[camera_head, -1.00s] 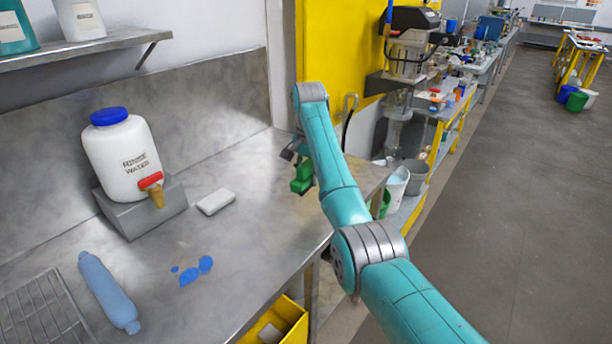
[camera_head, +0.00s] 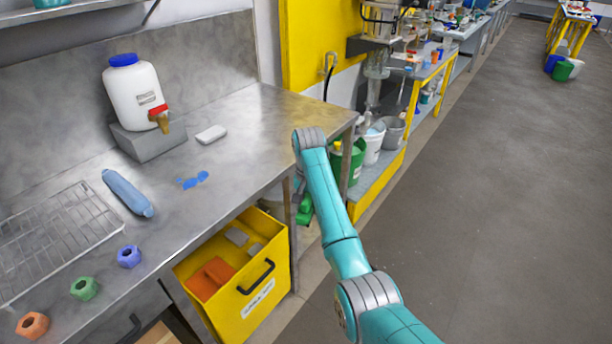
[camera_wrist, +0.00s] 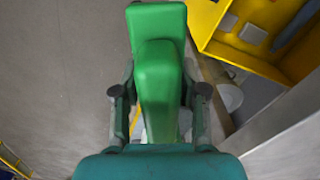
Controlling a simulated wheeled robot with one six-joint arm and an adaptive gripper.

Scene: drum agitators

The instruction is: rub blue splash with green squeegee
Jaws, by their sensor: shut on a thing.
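The blue splash (camera_head: 192,180) lies on the steel bench top (camera_head: 235,140), as a few small patches in front of the white block. My gripper (camera_wrist: 160,115) is shut on the green squeegee (camera_wrist: 158,60), which fills the upper middle of the wrist view between the fingers. In the head view the green squeegee (camera_head: 305,208) shows just past the bench's right front edge, partly behind my arm. It is off the bench and apart from the splash. The fingers are mostly hidden in the head view.
A yellow bin (camera_head: 270,262) sits below the front edge. Green and white buckets (camera_head: 374,145) stand right of the bench.

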